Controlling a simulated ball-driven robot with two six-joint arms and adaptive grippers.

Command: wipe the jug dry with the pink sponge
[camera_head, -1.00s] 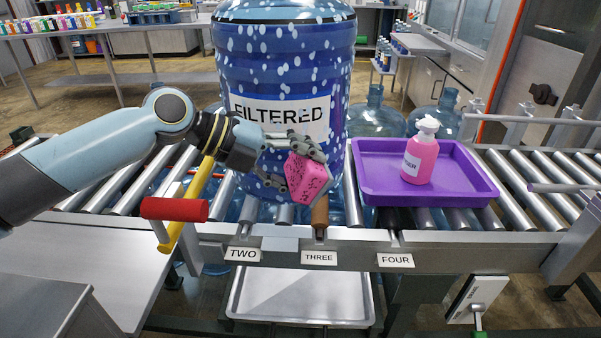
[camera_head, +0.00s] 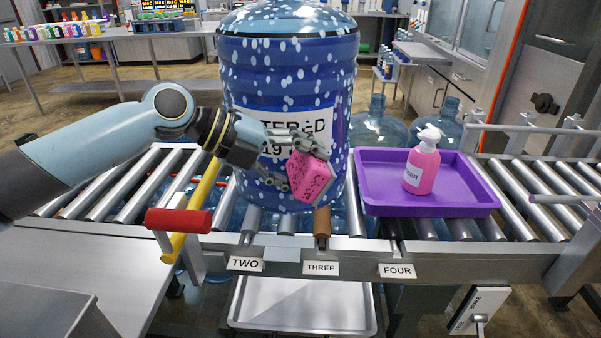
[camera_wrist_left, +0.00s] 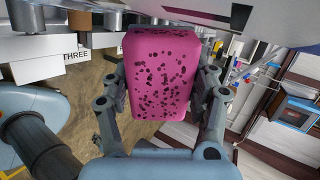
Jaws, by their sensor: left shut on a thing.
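The large blue jug (camera_head: 290,75) stands upright on the roller conveyor in the head view, covered in pale drops. Its white label (camera_head: 318,118) is partly hidden by my left gripper. My left gripper (camera_head: 300,165) is shut on the pink sponge (camera_head: 312,178) and holds it in front of the jug's lower right part. In the left wrist view, the speckled sponge (camera_wrist_left: 161,75) sits between both fingers. I cannot tell whether the sponge touches the jug. My right gripper is not in view.
A purple tray (camera_head: 465,200) with a pink pump bottle (camera_head: 422,165) sits right of the jug on the rollers. A red-handled yellow lever (camera_head: 180,220) stands at the left front. Clear jugs (camera_head: 378,125) stand behind. A metal tray (camera_head: 300,305) lies below.

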